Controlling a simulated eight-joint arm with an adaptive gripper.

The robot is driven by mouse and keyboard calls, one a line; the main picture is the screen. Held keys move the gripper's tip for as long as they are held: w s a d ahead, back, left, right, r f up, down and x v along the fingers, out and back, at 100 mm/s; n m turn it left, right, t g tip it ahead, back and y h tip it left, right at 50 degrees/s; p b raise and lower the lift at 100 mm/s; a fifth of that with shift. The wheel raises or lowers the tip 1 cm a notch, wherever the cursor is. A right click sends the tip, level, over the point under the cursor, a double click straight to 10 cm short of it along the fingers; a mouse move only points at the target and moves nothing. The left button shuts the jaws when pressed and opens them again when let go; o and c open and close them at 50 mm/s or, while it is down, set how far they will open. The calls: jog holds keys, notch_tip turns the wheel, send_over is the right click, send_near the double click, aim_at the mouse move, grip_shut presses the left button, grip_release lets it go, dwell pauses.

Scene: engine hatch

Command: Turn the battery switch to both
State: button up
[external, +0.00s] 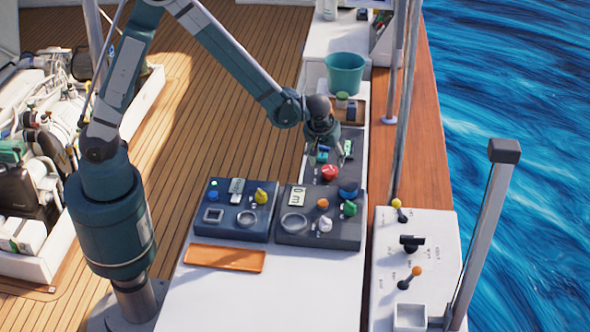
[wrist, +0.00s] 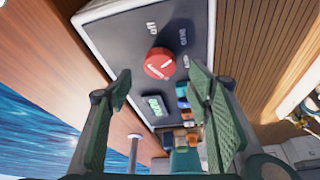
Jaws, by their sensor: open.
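The battery switch is a red round knob (wrist: 159,63) with a white mark on a dark panel (wrist: 195,15). The label "off" is above it, and more labels run down its right side, one reading like "one". The mark runs slantwise; I cannot tell which label it points to. In the external view the red knob (external: 329,173) is on the far dark panel. My gripper (wrist: 161,82) is open and empty, its two fingers on either side of the knob in the wrist view, with the knob a little beyond the tips. In the external view my gripper (external: 340,155) hangs just above the knob, seemingly apart.
Nearer panels carry a blue knob (external: 348,188), a green knob (external: 349,208) and a yellow knob (external: 261,196). A teal bucket (external: 344,73) stands behind. An orange tray (external: 225,258) lies in front.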

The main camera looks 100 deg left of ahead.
aim_at(329, 170)
jog(key=shift+b+x, duration=0.7)
jog(key=shift+x, duration=2.75)
jog(key=shift+c, duration=0.2)
jog(key=c, duration=0.8)
